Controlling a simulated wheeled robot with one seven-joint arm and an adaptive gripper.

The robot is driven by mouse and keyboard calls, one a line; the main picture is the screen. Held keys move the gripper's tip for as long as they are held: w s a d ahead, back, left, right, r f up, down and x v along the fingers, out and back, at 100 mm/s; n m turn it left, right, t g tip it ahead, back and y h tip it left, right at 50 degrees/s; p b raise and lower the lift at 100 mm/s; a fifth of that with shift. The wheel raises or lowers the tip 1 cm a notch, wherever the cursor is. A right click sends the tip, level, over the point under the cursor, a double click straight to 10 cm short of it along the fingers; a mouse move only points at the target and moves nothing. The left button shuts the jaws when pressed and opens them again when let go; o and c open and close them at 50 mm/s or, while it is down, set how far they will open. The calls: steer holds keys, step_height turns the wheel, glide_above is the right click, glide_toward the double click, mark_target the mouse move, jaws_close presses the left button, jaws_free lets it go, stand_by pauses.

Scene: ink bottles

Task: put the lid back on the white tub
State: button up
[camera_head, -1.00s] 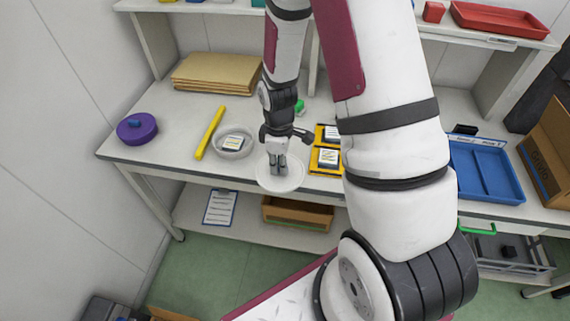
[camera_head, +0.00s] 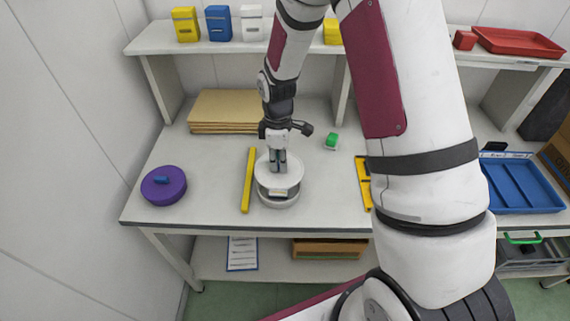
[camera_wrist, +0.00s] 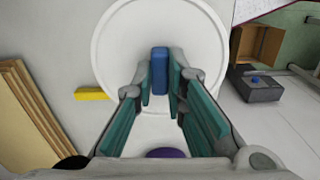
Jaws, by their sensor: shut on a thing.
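My gripper (camera_head: 278,168) is shut on the blue knob (camera_wrist: 160,68) of the round white lid (camera_head: 292,177). The lid fills the upper middle of the wrist view (camera_wrist: 118,45), with the knob between the two fingers. In the head view the lid is over the back part of the white tub (camera_head: 278,203). The tub stands on the table near its front edge. A small light block (camera_head: 278,192) shows inside, through the gap between the lid and the tub's front rim. The lid looks raised above the rim, roughly level.
A yellow bar (camera_head: 248,180) lies close left of the tub. A purple round container (camera_head: 163,186) stands farther left. Brown boards (camera_head: 224,110) are stacked behind.

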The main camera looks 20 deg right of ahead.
steer(key=shift+w+a+f, duration=0.1)
steer(key=shift+w+f, duration=0.05)
steer(key=shift+f, duration=0.05)
steer(key=shift+f+b, duration=0.9)
steer(key=shift+f, duration=2.05)
steer(key=shift+f, duration=0.15)
stand_by(0.4)
steer(key=o, duration=1.2)
steer(key=shift+o, duration=0.2)
steer(key=shift+r+p, duration=1.15)
steer(key=shift+r, duration=2.35)
steer(key=shift+c, duration=0.2)
jaws_close()
